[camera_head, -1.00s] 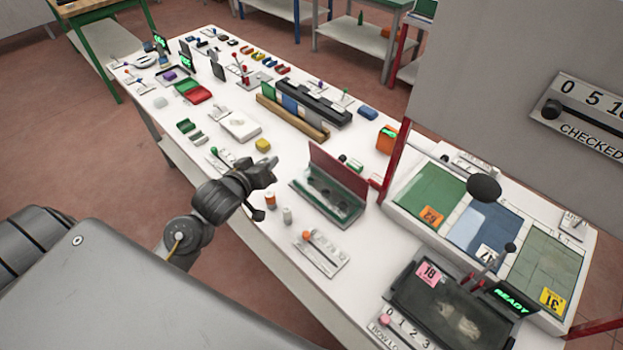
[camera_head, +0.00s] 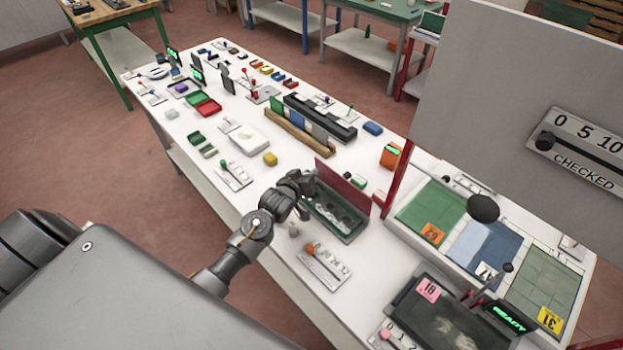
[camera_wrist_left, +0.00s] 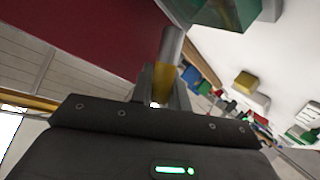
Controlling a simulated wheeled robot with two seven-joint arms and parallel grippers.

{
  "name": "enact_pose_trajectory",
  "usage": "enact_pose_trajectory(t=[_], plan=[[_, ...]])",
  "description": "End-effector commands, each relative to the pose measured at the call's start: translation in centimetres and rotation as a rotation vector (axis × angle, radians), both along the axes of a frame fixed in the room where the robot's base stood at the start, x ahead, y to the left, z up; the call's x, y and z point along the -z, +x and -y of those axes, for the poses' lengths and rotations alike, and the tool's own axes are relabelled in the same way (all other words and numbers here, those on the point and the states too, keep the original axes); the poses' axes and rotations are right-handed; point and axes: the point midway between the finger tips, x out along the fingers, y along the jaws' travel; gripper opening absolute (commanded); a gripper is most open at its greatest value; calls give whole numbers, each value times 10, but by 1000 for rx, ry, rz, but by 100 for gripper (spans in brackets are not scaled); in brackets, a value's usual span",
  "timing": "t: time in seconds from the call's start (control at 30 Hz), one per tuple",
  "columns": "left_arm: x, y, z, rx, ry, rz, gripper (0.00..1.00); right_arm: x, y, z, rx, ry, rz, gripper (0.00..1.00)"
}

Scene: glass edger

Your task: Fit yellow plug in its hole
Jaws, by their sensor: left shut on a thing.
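My left gripper (camera_head: 306,182) is shut on the yellow plug (camera_wrist_left: 163,82), which shows in the left wrist view as a short cylinder with a yellow band and a grey end. In the head view the plug cannot be made out at the fingers. The gripper is at the left end of an open green case (camera_head: 350,238) with a raised dark red lid (camera_head: 343,187). The case has several dark and light spots inside; which is the yellow plug's hole cannot be told. In the wrist view the lid (camera_wrist_left: 75,35) is close on the left. My right gripper is not in view.
A slider panel with an orange knob (camera_head: 324,266) lies in front of the case. A small grey cylinder (camera_head: 293,229) stands beside my forearm. A yellow block (camera_head: 270,159) and white tray (camera_head: 249,139) lie farther left. A red post (camera_head: 392,180) rises right of the case.

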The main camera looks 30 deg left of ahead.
Motion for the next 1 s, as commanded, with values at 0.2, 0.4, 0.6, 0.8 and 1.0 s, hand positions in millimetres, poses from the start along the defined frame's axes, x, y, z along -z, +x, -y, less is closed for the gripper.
enact_pose_trajectory(t=[0.2,0.4,0.6,0.8,1.0], plan=[[4,4,1,1,0,0,0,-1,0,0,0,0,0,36],[24,9,3,0,1,-4,0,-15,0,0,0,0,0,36],[38,10,3,0,0,-1,0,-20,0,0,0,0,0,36],[39,10,4,1,0,0,20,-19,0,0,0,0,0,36],[38,10,3,1,0,0,39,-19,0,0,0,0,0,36]])
